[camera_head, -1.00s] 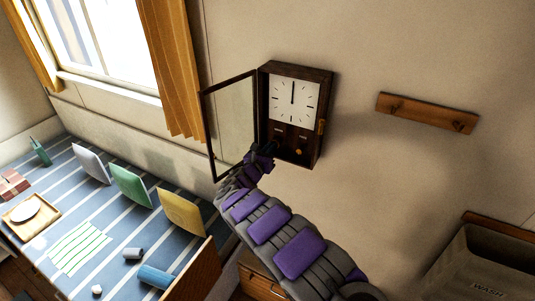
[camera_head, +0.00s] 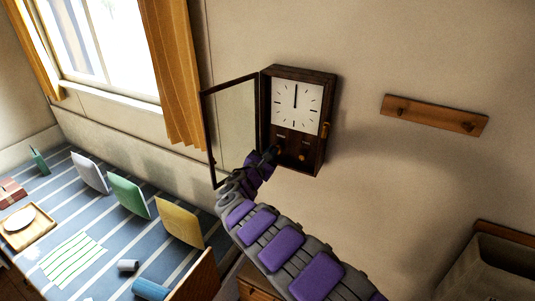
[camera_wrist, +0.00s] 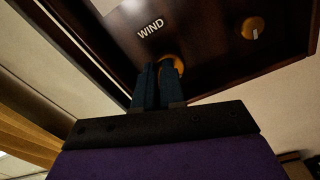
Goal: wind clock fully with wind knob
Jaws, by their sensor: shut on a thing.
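The wall clock (camera_head: 298,103) has a dark wooden case and a white face with its hands straight up. Its glass door (camera_head: 231,130) stands open to the left. My gripper (camera_head: 273,152) is at the lower left of the open case. In the wrist view my gripper (camera_wrist: 158,78) is shut on the round orange wind knob (camera_wrist: 173,64), below the word "WIND". The fingers hide much of this knob. A second orange knob (camera_wrist: 253,28) sits to the right, apart from my gripper; it also shows in the head view (camera_head: 303,155).
A wooden peg rail (camera_head: 434,114) is on the wall to the right. A bed with striped blue cover (camera_head: 105,243) and several cushions is at the left, under a window with orange curtains (camera_head: 174,75). A grey bin (camera_head: 500,265) stands at lower right.

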